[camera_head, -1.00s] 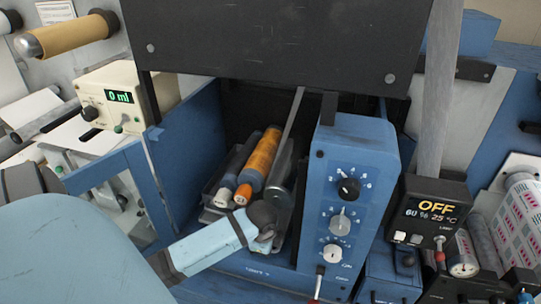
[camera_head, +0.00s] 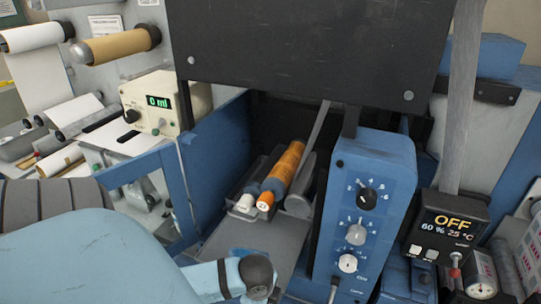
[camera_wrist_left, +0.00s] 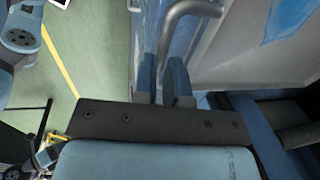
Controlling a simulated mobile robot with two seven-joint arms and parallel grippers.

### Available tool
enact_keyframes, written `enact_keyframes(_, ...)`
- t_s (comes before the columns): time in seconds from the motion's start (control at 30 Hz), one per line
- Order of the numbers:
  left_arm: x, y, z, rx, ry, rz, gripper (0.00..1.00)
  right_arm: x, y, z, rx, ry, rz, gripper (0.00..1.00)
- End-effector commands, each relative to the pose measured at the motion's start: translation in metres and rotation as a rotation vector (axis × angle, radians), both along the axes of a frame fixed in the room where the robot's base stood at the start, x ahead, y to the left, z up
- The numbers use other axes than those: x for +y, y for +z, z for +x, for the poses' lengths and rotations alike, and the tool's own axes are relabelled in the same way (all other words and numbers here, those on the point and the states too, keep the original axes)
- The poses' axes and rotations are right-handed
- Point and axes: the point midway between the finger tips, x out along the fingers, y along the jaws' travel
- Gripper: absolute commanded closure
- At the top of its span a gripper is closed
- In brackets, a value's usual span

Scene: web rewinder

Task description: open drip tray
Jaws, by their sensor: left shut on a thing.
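The drip tray (camera_head: 268,232) is a grey metal tray that sticks out of the front of the blue machine, below the rollers, with a blue patch on its floor. In the left wrist view the tray floor (camera_wrist_left: 235,45) fills the upper right, and a bent grey bar handle (camera_wrist_left: 180,22) is at its front. My left gripper (camera_wrist_left: 162,78) is shut on this handle. In the head view my left wrist covers the tray's front end, and the fingers are hidden. My right gripper is not in view.
An orange roller (camera_head: 282,172) lies among grey rollers above the tray's back. A blue control box with knobs (camera_head: 366,205) stands close on the right. A blue frame (camera_head: 165,182) stands on the left. Green floor (camera_wrist_left: 75,75) is clear in front.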

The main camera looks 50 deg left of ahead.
Motion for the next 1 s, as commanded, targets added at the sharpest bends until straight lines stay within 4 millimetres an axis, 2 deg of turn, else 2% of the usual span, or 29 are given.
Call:
enact_keyframes(0.1,-0.007,-0.001,-0.013,0.003,-0.002,-0.001,1.00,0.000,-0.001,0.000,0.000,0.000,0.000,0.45)
enact_keyframes(0.2,-0.010,-0.001,-0.018,0.001,-0.001,0.001,1.00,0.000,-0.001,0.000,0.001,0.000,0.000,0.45)
enact_keyframes(0.63,-0.011,-0.001,-0.021,0.002,0.000,0.000,1.00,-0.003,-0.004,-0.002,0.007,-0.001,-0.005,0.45)
enact_keyframes(0.67,-0.011,-0.001,-0.021,0.002,0.000,0.000,0.82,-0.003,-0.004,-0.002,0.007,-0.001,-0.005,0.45)
enact_keyframes(0.73,-0.011,-0.001,-0.021,0.001,0.000,0.000,0.66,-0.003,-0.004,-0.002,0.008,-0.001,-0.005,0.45)
enact_keyframes(0.77,-0.011,-0.001,-0.021,0.001,0.000,0.000,0.63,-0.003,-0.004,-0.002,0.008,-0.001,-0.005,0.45)
enact_keyframes(1.0,-0.011,0.000,-0.020,-0.001,0.000,0.000,0.63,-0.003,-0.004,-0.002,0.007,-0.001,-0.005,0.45)
